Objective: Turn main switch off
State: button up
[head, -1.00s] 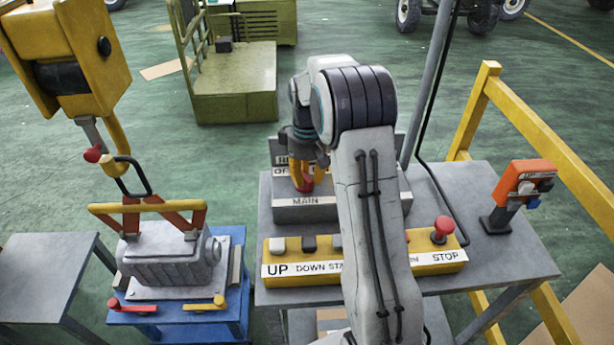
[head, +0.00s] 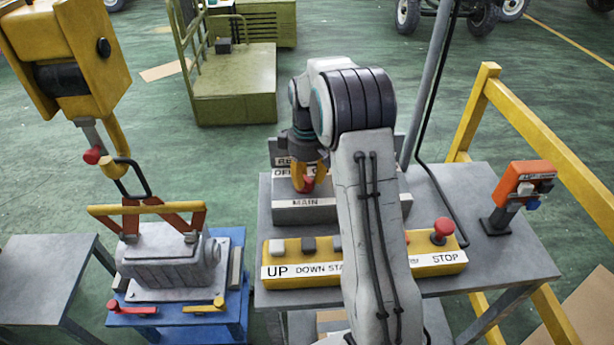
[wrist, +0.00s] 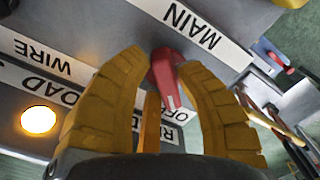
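The main switch is a red handle (wrist: 166,72) on a grey box (head: 300,214) marked MAIN (wrist: 192,24). In the wrist view the handle's white-marked end points toward the OFF label (wrist: 165,116). My gripper (head: 308,182) reaches down to the switch from above. In the wrist view its yellow fingers (wrist: 163,66) lie on both sides of the red handle, tips against it or very close. In the head view the fingers and my arm hide part of the handle and the labels.
A yellow panel (head: 290,268) with UP, DOWN and STOP labels and a red button (head: 442,228) lies in front. An orange control box (head: 525,180) stands right. A yellow hoist hook (head: 118,150) hangs over a grey block (head: 165,262) at left. A lamp (wrist: 38,120) glows.

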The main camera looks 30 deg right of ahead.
aim_at(307, 177)
jog(key=o, duration=0.5)
jog(key=shift+c, duration=0.2)
notch_tip(307, 177, up, 12)
dwell(0.4)
dwell(0.6)
